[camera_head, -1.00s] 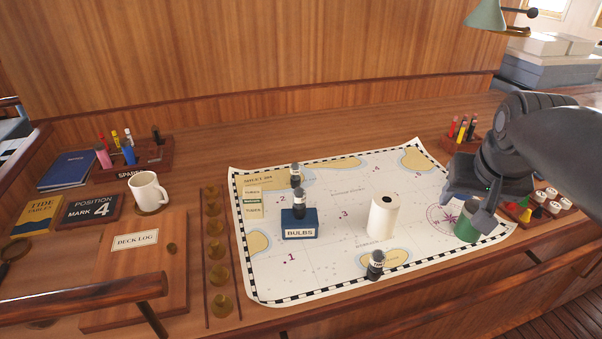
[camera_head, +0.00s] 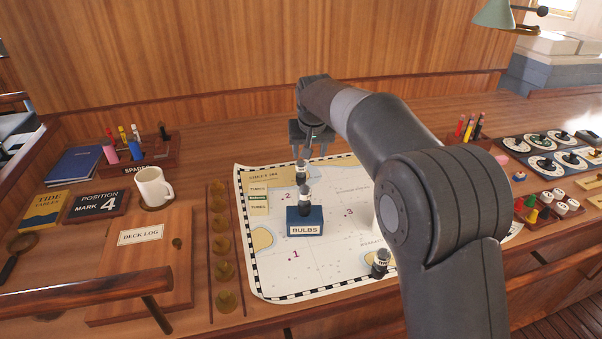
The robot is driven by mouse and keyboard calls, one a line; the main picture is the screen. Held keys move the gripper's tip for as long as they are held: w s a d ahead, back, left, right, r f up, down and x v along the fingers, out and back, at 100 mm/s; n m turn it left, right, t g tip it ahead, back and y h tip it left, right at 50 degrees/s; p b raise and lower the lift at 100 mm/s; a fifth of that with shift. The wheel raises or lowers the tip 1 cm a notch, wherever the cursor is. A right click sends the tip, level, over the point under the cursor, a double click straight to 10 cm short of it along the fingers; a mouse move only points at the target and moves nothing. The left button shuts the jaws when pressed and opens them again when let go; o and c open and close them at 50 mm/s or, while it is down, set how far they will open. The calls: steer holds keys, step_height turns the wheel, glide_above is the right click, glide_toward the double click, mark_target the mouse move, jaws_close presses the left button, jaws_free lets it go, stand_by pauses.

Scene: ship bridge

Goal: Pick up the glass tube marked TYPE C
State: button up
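Three small dark tubes with pale bands stand on the chart. One tube (camera_head: 301,172) stands behind the BULBS block, one (camera_head: 304,200) stands in or on the blue BULBS block (camera_head: 305,220), and one (camera_head: 380,264) stands at the chart's front edge. Their markings are too small to read, so I cannot tell which is TYPE C. My gripper (camera_head: 303,154) points down just above the rear tube. Its fingers look apart with nothing between them. Whether they overlap the tube's top in depth is unclear.
My arm crosses the right of the chart (camera_head: 275,285) and hides most of a white roll (camera_head: 376,212). A mug (camera_head: 153,187), a deck log (camera_head: 140,270) and a pen rack (camera_head: 150,162) stand left. Dials (camera_head: 556,150) and coloured pieces are at right. The counter behind the chart is clear.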

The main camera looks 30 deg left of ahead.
mark_target(301, 172)
steer(key=x, duration=0.4)
steer(key=a+x, duration=0.1)
steer(key=x, duration=0.1)
steer(key=shift+s+a+f, duration=0.15)
steer(key=shift+f, duration=0.1)
steer(key=x, duration=0.5)
steer(key=shift+s+a+f, duration=0.1)
steer(key=shift+s+a, duration=0.15)
steer(key=shift+c, duration=0.2)
steer(key=c, duration=1)
